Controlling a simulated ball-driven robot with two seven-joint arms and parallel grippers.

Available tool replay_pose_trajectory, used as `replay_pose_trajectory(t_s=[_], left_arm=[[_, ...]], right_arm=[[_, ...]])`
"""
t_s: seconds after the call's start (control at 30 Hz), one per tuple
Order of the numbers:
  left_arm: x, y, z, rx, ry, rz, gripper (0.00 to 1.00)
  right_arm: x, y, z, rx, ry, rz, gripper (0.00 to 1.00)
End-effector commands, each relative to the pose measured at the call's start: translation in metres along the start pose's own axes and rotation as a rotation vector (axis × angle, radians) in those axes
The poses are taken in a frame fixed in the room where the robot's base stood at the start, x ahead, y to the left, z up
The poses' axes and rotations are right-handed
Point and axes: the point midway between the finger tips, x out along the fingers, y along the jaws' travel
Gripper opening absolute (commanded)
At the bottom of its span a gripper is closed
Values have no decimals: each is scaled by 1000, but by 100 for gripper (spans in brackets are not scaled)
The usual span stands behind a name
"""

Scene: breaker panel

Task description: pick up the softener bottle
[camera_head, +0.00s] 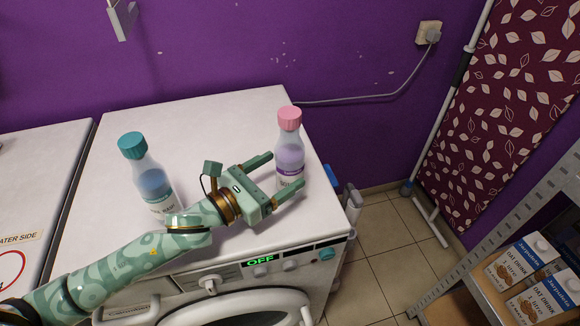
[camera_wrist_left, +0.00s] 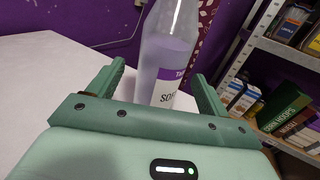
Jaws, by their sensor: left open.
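The softener bottle (camera_head: 290,150) has a pink cap, a clear body with pale purple liquid and a purple-and-white label. It stands upright on the white washing machine top (camera_head: 215,120), near its right edge. My left gripper (camera_head: 284,171) is open at the bottle, pointing right. In the left wrist view the softener bottle (camera_wrist_left: 169,55) shows between the two fingers of my left gripper (camera_wrist_left: 160,85), its cap out of frame. The near finger covers part of its lower body in the head view. I cannot tell whether either finger touches it. My right gripper is not in view.
A teal-capped bottle with blue liquid (camera_head: 153,185) stands at left on the machine, close to my left arm. A metal shelf with oat drink cartons (camera_head: 515,262) is at right. A cable (camera_head: 370,97) runs along the purple wall. The machine's back middle is clear.

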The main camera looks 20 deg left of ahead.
Motion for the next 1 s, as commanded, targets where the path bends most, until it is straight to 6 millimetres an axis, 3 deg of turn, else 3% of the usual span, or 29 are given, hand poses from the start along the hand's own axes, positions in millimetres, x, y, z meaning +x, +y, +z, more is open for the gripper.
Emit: replay_pose_trajectory(t_s=[0.3,0.6,0.67,0.83,1.0], left_arm=[[45,0,-2,-2,-1,1,79],[52,-1,0,-1,0,0,79],[52,-1,0,-1,0,0,65],[52,-1,0,0,0,0,19],[52,-1,1,0,-2,0,19]], right_arm=[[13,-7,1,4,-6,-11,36],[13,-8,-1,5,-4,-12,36],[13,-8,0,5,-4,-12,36],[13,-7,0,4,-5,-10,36],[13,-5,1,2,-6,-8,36]])
